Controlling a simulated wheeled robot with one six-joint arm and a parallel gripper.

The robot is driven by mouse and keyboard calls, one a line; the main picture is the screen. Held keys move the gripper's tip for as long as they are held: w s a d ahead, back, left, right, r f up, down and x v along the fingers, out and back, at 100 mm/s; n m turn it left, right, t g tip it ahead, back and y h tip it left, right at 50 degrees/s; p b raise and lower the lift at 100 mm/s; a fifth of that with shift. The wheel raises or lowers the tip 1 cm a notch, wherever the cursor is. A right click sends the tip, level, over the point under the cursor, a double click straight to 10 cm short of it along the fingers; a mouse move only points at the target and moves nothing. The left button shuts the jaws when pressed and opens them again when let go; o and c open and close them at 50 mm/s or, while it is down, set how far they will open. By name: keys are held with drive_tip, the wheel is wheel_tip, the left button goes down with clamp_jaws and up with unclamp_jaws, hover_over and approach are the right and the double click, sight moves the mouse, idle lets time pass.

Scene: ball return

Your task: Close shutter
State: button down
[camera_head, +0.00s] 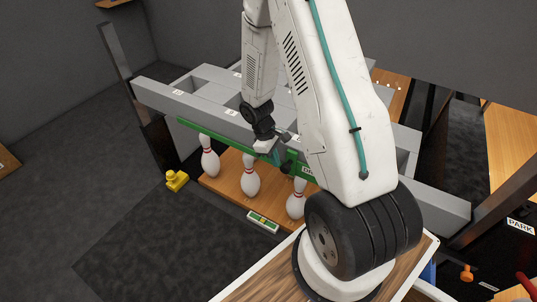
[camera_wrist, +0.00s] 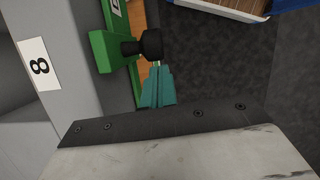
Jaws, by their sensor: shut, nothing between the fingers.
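The green shutter (camera_head: 215,138) is a long thin bar along the front of the grey rack, above the pins. The pins stand uncovered below it. A green bracket (camera_wrist: 112,52) with a black knob (camera_wrist: 151,44) sticks out from it in the wrist view. My gripper (camera_head: 277,158) is at the front of the rack, beside the green bar. In the wrist view my gripper's teal fingers (camera_wrist: 157,72) are shut and empty, with their tips just beside the knob. Whether they touch the knob I cannot tell. My arm hides part of the bar in the head view.
The grey rack (camera_head: 160,95) has several slots; a label "8" (camera_wrist: 38,65) shows on it. White pins (camera_head: 250,182) stand on a wooden deck (camera_head: 228,188) below. A yellow object (camera_head: 176,180) and a green-white level-like piece (camera_head: 263,222) lie in front. Dark floor at left is clear.

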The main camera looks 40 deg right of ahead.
sight(284, 166)
idle(0.3)
drive_tip(key=s, duration=0.2)
drive_tip(key=s+d, duration=0.1)
drive_tip(key=shift+s+d, duration=0.2)
drive_tip(key=shift+s, duration=0.2)
drive_tip(key=shift+w, duration=0.2)
drive_tip(key=shift+w+a+r, duration=0.1)
drive_tip(key=shift+w+a, duration=0.05)
drive_tip(key=shift+w, duration=0.1)
drive_tip(key=w+a+r, duration=0.2)
drive_tip(key=w+r, duration=0.3)
drive_tip(key=r, duration=0.5)
drive_tip(key=shift+w+a, duration=0.4)
